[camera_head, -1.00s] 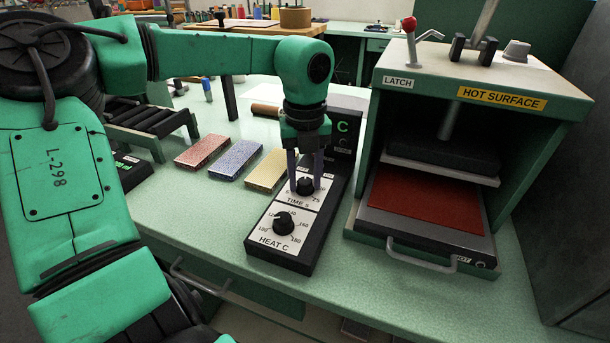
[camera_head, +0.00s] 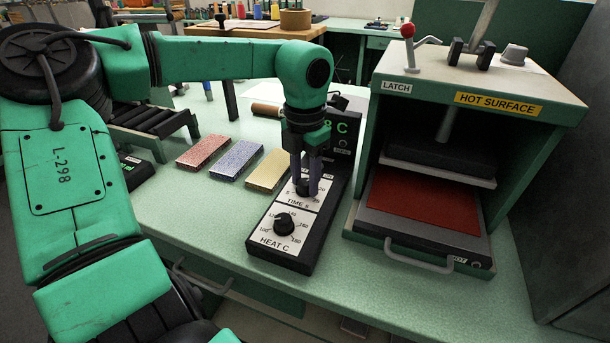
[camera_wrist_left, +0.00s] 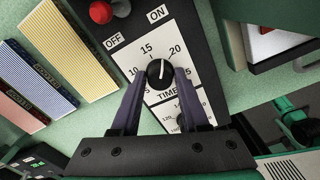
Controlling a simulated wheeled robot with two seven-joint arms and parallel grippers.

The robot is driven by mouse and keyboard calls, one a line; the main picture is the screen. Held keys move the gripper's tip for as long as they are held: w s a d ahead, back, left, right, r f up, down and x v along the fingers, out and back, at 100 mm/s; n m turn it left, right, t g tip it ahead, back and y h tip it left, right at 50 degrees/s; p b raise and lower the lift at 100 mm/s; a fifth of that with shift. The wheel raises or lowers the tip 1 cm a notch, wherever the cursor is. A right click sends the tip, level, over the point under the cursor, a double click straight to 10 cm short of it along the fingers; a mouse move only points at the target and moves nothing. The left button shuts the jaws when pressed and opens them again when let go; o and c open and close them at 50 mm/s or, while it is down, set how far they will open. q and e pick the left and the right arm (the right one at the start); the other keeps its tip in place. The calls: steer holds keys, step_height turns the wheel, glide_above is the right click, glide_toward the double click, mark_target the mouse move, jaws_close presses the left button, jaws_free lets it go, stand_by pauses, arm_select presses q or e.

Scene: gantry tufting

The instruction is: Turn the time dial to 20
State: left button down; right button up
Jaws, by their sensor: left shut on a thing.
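The black time dial (camera_wrist_left: 159,72) sits on a white scale plate marked TIME S on the black control panel (camera_head: 259,245). In the left wrist view its white mark points between 15 and 20. My left gripper (camera_head: 305,191) is shut on the time dial from above, with one finger on each side of it; the fingers also show in the left wrist view (camera_wrist_left: 159,79). In the head view the fingers hide much of the dial. My right gripper is not in view.
The heat dial (camera_head: 285,222) is on the same panel, in front of the time dial. A red knob (camera_wrist_left: 101,11) sits by OFF and ON labels. Red, blue and yellow blocks (camera_head: 268,170) lie to the left. The press (camera_head: 404,118) stands close on the right.

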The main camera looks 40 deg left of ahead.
mark_target(305, 182)
arm_select(q)
steer(key=shift+r+m, duration=0.1)
steer(key=shift+m, duration=2)
steer(key=shift+c, duration=2.1)
jaws_free()
step_height(305, 182, up, 14)
steer(key=p, duration=0.1)
steer(key=shift+r, duration=0.25)
